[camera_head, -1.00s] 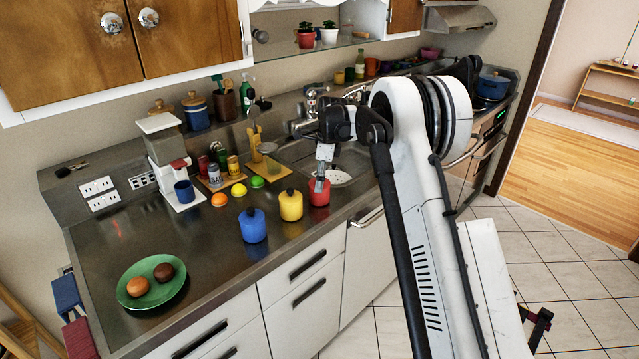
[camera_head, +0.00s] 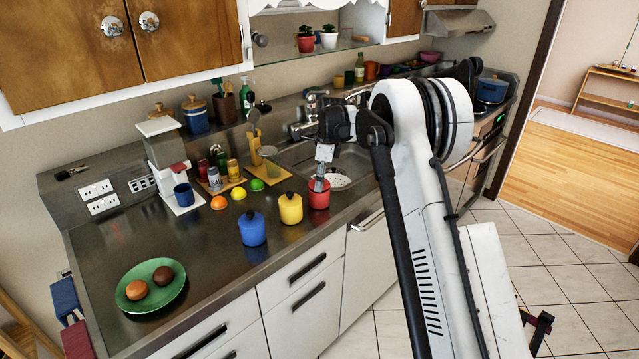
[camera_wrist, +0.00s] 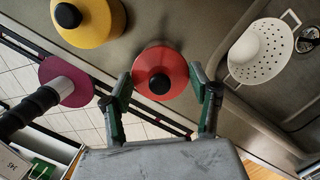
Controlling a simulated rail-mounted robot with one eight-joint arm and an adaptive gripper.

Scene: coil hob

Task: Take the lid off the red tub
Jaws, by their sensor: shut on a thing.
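The red tub (camera_head: 319,199) stands upright on the metal worktop, right of the yellow tub and close to the sink. Its round red lid (camera_wrist: 150,62) with a black knob (camera_wrist: 160,84) shows from above in the wrist view. My gripper (camera_head: 319,184) points down at the tub's top. The knob lies between the fingers. The tub's body is hidden below the lid in that view. I see no gap between lid and tub.
The yellow tub (camera_head: 290,210) stands close on the left, with the blue tub (camera_head: 252,230) beyond it. The sink strainer (camera_wrist: 262,50) lies on the other side. A green plate (camera_head: 165,300) with two buns is at the front left. The worktop between plate and blue tub is clear.

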